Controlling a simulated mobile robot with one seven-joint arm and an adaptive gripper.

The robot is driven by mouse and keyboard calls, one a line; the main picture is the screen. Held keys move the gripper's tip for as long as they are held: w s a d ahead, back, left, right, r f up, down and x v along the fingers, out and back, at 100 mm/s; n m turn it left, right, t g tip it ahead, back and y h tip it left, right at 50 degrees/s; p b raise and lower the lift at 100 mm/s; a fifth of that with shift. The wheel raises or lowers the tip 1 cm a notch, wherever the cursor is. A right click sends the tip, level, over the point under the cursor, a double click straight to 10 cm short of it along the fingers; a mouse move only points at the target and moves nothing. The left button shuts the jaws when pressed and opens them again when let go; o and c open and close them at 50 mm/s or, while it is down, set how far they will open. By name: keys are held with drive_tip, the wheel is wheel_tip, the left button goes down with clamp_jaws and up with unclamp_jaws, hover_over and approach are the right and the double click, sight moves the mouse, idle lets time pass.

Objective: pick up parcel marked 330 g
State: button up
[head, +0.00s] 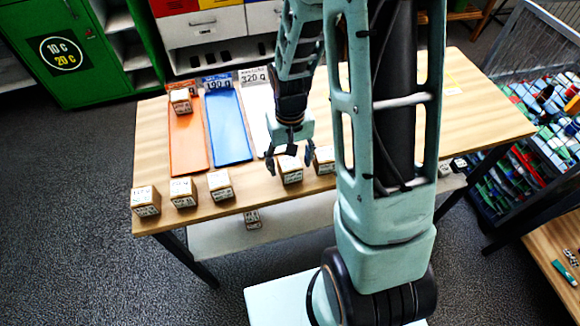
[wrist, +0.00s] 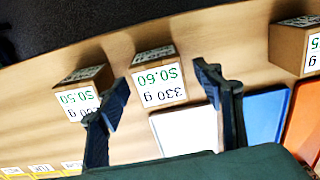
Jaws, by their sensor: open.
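The parcel marked 330 g (wrist: 158,75) is a small brown box with white labels reading 330 g and $0.60, upside down in the wrist view. It stands on the wooden table, and in the head view it appears as the box (head: 290,173) below my gripper. My gripper (head: 289,158) is open and points down over this parcel. In the wrist view, the two dark fingers (wrist: 163,90) appear on either side of it, with gaps visible. I cannot tell how far above it the fingertips are.
A $0.50 parcel (wrist: 84,90) stands close beside it, partly behind one finger. Another parcel (head: 219,184) stands on the other side, with more along the front edge. Orange (head: 187,145), blue (head: 227,130) and white (head: 257,115) strips lie behind; a parcel (head: 180,101) sits on the orange one.

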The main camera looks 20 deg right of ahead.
drive_tip(key=shift+f, duration=0.3)
drive_tip(key=c, duration=1.5)
drive_tip(key=shift+c, duration=0.2)
drive_tip(key=shift+r, duration=0.2)
